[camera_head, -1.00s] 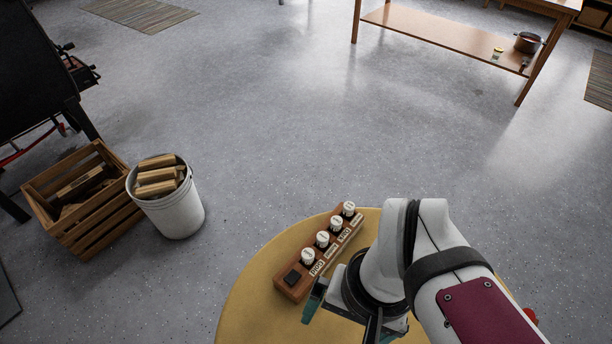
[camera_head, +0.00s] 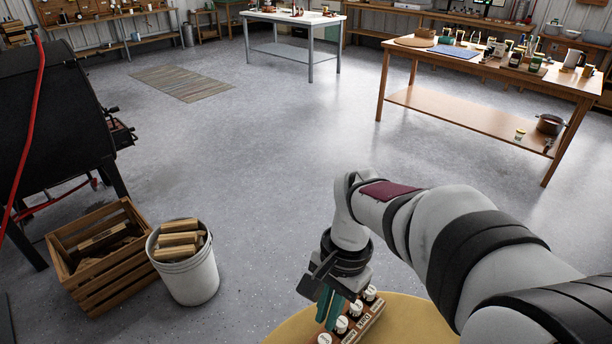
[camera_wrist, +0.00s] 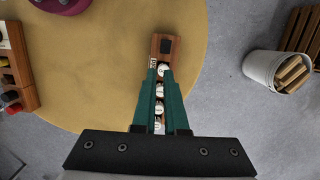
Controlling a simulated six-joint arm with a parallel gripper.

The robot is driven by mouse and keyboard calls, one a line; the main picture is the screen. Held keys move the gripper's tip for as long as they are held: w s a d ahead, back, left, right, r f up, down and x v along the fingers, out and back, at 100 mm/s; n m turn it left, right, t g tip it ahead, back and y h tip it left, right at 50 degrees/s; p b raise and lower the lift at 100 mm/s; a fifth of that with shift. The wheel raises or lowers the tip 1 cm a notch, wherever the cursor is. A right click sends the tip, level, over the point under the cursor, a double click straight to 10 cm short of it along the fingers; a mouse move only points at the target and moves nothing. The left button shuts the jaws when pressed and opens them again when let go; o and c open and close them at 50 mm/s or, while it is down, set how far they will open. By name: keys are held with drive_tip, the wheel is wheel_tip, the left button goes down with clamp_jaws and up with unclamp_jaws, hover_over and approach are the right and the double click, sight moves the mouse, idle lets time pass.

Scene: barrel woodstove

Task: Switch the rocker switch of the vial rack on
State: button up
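The vial rack is a narrow reddish-brown wooden block (camera_head: 374,316) on the round yellow table, with several white-capped vials and small labels. In the head view its near end is cut off by the bottom edge. In the wrist view the rack (camera_wrist: 155,46) shows its dark rocker switch (camera_wrist: 166,45) at the far end; I cannot tell which way it is tipped. My gripper (camera_wrist: 161,72) has two teal fingers, parted, with the vials visible between them. In the head view my gripper (camera_head: 328,312) is over the rack's left side. The switch lies beyond the fingertips.
The yellow table top (camera_wrist: 110,60) is bare around the rack. Another wooden block with coloured knobs (camera_wrist: 14,65) is at the wrist view's left edge. A white bucket of wood (camera_head: 188,275) and a wooden crate (camera_head: 105,260) stand on the floor.

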drive_tip(key=shift+w+a+f, duration=0.15)
drive_tip(key=shift+w+f, duration=0.15)
drive_tip(key=shift+w, duration=0.2)
drive_tip(key=shift+w+a+f, duration=0.1)
drive_tip(key=shift+w+f, duration=0.15)
drive_tip(key=shift+w, duration=0.2)
clamp_jaws()
drive_tip(key=f, duration=0.4)
drive_tip(key=s+a+f, duration=0.1)
drive_tip(key=f, duration=0.4)
drive_tip(key=s+f, duration=0.1)
drive_tip(key=f, duration=0.3)
drive_tip(key=shift+a+f, duration=0.4)
drive_tip(key=shift+w, duration=0.1)
